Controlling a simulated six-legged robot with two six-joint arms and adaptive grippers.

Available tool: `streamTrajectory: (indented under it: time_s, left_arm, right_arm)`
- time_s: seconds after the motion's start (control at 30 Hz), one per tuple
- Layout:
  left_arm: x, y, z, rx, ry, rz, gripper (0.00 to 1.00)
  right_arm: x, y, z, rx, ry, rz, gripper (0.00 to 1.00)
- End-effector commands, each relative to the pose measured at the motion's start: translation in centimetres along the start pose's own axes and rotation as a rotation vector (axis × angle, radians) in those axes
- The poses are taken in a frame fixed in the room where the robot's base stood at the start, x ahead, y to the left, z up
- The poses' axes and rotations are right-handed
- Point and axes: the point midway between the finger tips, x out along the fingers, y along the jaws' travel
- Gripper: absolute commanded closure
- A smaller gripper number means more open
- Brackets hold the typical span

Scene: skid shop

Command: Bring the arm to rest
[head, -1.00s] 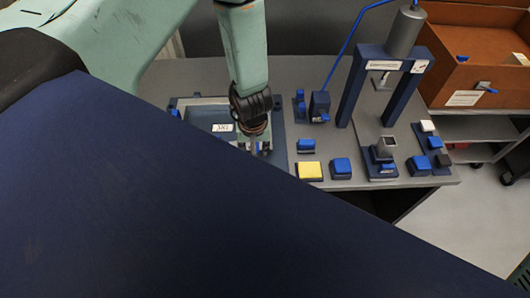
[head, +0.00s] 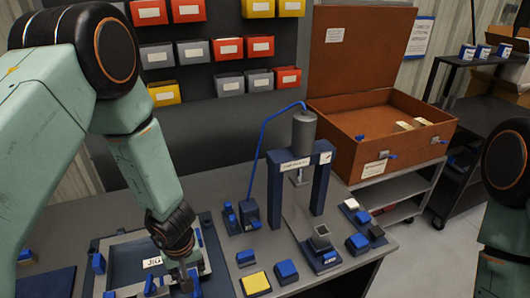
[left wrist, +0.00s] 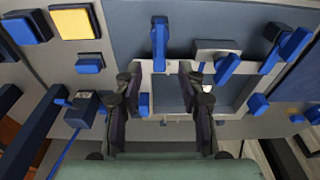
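My left arm (head: 146,168) is pale green with black joints and comes in from the left of the head view. It bends down, so its gripper (head: 188,285) points down over the tray marked JIG (head: 106,244). In the left wrist view the two dark fingers (left wrist: 163,78) stand apart with nothing held between them. A blue clamp handle (left wrist: 160,42) shows beyond the gap; I cannot tell how far below the fingertips it is. My right arm (head: 502,215) shows at the right edge; its gripper is out of view.
A dark blue press (head: 275,200) with a grey cylinder stands right of the tray. A yellow block (head: 256,283) and several blue blocks lie on the grey bench (head: 226,268). An open brown case (head: 345,145) stands behind right. Colored bins (head: 187,10) hang on the back wall.

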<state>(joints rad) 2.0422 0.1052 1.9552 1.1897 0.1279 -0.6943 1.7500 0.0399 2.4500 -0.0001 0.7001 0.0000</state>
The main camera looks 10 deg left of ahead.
Motion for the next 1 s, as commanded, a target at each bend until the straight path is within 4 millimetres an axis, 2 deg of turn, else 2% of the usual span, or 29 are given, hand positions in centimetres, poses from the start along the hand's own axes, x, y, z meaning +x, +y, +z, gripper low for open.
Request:
streamTrajectory:
  time_s: [0.17, 0.27, 0.37, 0.63, 1.0]
  left_arm:
    - [0.0, -1.1, -0.6, -0.044, 0.048, -0.037, 0.60]
    - [0.1, -2.4, -0.2, -0.010, 0.086, -0.071, 0.60]
    - [1.4, -3.6, 0.9, 0.044, 0.114, -0.094, 0.60]
    - [7.3, -5.7, 5.9, 0.211, 0.134, -0.092, 0.60]
    - [15.5, -7.0, 14.8, 0.407, 0.056, 0.001, 0.60]
  right_arm:
    - [0.0, 0.0, 0.0, 0.000, 0.000, 0.000, 0.60]
    - [0.1, 0.0, 0.0, 0.000, 0.000, 0.000, 0.60]
    - [1.3, 0.0, 0.0, 0.000, 0.000, 0.000, 0.60]
    - [6.5, 0.1, 0.0, 0.000, 0.000, 0.000, 0.60]
    - [14.4, 0.1, 0.0, 0.000, 0.000, 0.000, 0.60]
